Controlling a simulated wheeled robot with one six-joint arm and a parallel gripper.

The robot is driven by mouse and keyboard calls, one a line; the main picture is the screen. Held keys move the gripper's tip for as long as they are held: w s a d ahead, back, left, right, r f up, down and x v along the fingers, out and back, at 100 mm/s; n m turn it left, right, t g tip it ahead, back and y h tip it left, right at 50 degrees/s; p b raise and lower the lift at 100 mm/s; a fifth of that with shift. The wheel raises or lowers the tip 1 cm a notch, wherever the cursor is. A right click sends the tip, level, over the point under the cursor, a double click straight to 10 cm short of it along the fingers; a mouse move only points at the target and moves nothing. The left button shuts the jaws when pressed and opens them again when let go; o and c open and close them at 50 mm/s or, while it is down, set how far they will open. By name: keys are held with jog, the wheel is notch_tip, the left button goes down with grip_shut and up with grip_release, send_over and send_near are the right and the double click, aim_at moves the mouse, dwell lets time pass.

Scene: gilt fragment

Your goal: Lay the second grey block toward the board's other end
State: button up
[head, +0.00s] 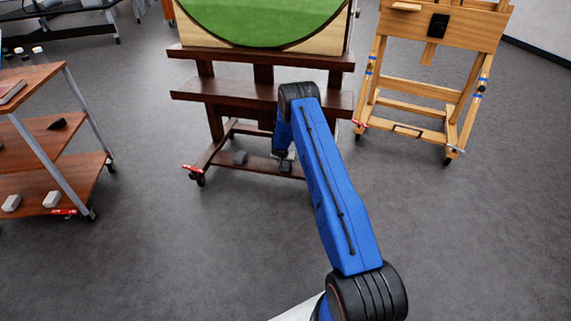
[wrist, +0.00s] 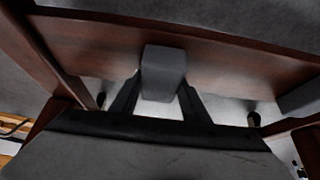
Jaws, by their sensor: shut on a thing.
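My gripper (head: 284,157) is low over the dark wooden bottom board (head: 262,165) of the big easel, toward the board's right end in the head view. In the wrist view the gripper (wrist: 160,92) is shut on a grey block (wrist: 163,68), with a finger on each side. The held block is against or just above the board (wrist: 100,43); I cannot tell whether it touches. Another grey block (head: 240,157) lies on the board to the left in the head view. A grey shape at the right edge of the wrist view (wrist: 301,96) appears to be that block.
The easel's dark crossbars (head: 235,92) and green round painting (head: 262,15) rise above the board. A pale wooden easel (head: 410,107) stands at right. A shelved cart (head: 50,140) with two light blocks (head: 52,199) on its bottom shelf stands at left. Front floor is clear.

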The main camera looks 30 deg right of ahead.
jog(key=shift+f, duration=0.1)
jog(key=o, duration=1)
jog(key=shift+a+r, duration=0.15)
jog(key=shift+r, duration=0.3)
jog(key=v, duration=1.1)
jog(key=shift+s+r, duration=0.15)
jog(key=shift+s, duration=0.05)
jog(key=shift+a, duration=0.15)
